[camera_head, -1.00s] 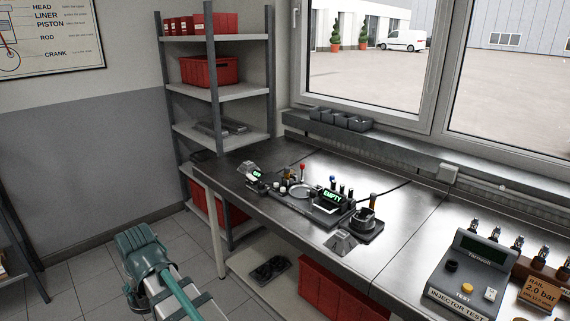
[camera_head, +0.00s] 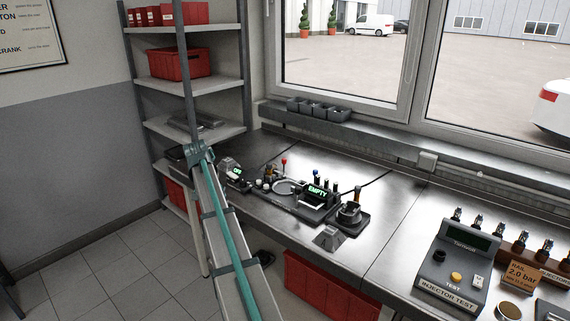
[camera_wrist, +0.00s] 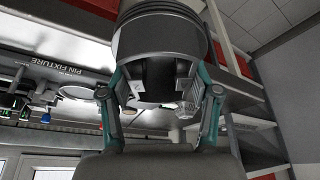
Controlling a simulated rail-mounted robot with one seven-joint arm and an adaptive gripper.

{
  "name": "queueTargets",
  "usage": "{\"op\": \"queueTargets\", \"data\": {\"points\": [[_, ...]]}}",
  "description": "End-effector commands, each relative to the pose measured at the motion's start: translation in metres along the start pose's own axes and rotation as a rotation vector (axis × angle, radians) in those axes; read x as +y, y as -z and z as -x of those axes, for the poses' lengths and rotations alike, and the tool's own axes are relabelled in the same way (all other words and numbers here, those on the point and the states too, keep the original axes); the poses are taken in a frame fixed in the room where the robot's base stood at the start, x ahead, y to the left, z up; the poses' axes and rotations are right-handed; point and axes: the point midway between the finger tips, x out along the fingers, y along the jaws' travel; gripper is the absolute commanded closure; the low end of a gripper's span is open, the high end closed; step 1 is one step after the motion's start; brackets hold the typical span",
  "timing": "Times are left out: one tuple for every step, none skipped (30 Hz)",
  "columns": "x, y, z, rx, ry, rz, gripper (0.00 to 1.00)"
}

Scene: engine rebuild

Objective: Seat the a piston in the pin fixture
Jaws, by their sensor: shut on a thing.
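The piston (camera_wrist: 160,38) is a grey ringed cylinder, seen close up in the wrist view. My gripper (camera_wrist: 160,88) is shut on it, with a teal finger on each side. The hollow underside of the piston faces the wrist camera. The pin fixture (camera_head: 313,201) stands on the bench in the head view, with a lit display reading EMPTY. Its label side (camera_wrist: 62,70) shows at the left in the wrist view, apart from the piston. In the head view my arm reaches to the bench's left end, and the gripper and piston cannot be made out there.
A round-topped holder (camera_head: 350,215) stands right of the fixture, and a small grey device (camera_head: 236,172) left of it. The shelf rack (camera_head: 190,84) rises close behind my arm. The injector tester (camera_head: 452,268) is at the right. Bare bench (camera_head: 395,205) lies between.

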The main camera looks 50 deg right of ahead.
Motion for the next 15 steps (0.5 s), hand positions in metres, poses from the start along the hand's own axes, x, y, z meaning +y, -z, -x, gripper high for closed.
{"op": "queueTargets", "data": {"points": [[0.015,0.030,-0.006,0.002,-0.022,-0.056,0.93],[0.025,0.042,-0.009,0.002,-0.034,-0.088,0.93],[0.037,0.058,-0.014,0.003,-0.050,-0.129,0.93],[0.048,0.070,-0.017,0.005,-0.062,-0.160,0.93],[0.058,0.081,-0.021,0.006,-0.074,-0.190,0.93],[0.073,0.096,-0.025,0.008,-0.090,-0.231,0.93],[0.083,0.107,-0.028,0.009,-0.101,-0.261,0.93],[0.095,0.118,-0.032,0.010,-0.113,-0.291,0.93],[0.110,0.132,-0.036,0.012,-0.128,-0.330,0.93],[0.121,0.142,-0.039,0.014,-0.140,-0.359,0.93],[0.132,0.151,-0.042,0.016,-0.151,-0.386,0.93],[0.146,0.163,-0.046,0.017,-0.164,-0.422,0.93],[0.157,0.171,-0.048,0.019,-0.173,-0.446,0.93],[0.167,0.178,-0.051,0.021,-0.183,-0.470,0.93],[0.179,0.187,-0.053,0.023,-0.194,-0.498,0.93]]}}
